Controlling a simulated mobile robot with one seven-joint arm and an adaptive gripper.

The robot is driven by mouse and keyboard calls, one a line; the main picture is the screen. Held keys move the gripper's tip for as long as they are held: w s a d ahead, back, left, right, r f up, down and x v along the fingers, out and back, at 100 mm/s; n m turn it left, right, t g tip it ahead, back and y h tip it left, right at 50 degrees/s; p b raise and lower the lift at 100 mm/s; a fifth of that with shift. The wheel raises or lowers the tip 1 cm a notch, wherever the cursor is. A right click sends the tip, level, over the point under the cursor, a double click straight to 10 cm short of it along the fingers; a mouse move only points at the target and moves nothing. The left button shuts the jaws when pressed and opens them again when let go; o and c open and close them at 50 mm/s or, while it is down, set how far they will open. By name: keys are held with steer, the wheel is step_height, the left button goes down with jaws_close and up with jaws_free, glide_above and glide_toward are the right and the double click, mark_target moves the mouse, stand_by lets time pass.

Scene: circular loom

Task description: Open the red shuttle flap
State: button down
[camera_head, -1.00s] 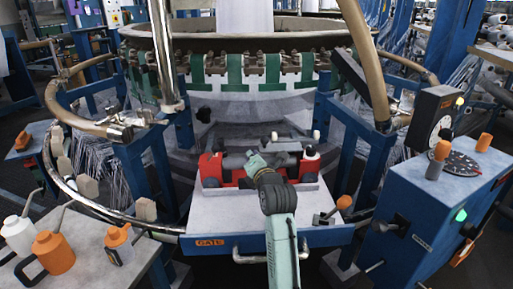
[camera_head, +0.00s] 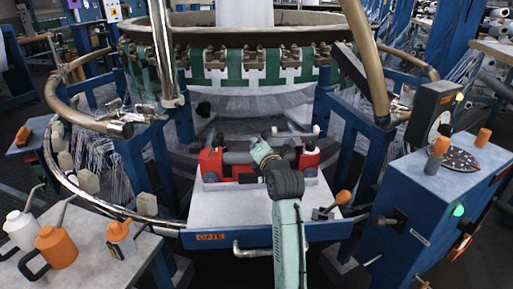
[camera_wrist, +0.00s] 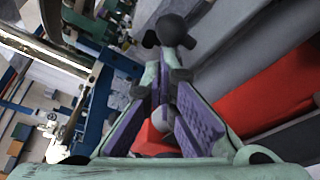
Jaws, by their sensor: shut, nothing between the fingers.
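The red shuttle (camera_head: 210,166) lies on the pale plate above the blue "GATE" front (camera_head: 211,237). Red shows at its two ends, with dark grey cylinders (camera_head: 237,158) and dark parts between them. My gripper (camera_head: 259,147) is shut and empty, over the far middle of the shuttle. My arm hides part of the shuttle's right middle. In the wrist view the purple-padded fingertips (camera_wrist: 167,78) come together close to a dark knobbed part (camera_wrist: 170,32). A red surface (camera_wrist: 265,92) lies to their right beside a grey bar. I cannot tell how far the flap is open.
A lever with an orange knob (camera_head: 341,198) stands at the plate's right. A blue control box (camera_head: 440,200) is further right. Bottles (camera_head: 56,247) stand on a table at the left. The loom ring (camera_head: 95,200) curves around the left side.

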steer(key=shift+d+r+m, duration=0.1)
steer(key=shift+r+m, duration=0.2)
steer(key=shift+r, duration=0.1)
steer(key=d+r+m+t+b, duration=0.2)
steer(key=d+r+m, duration=0.3)
steer(key=d+m, duration=0.3)
steer(key=w+d+r+m+t+b, duration=0.1)
steer(key=d+r+m+t+b, duration=0.1)
steer(key=d+r+m+b, duration=0.2)
steer(key=shift+w+d+r+m, duration=0.2)
steer(key=shift+d+r+m, duration=0.95)
steer(key=shift+d+m, duration=1.55)
steer(key=shift+a+m, duration=0.3)
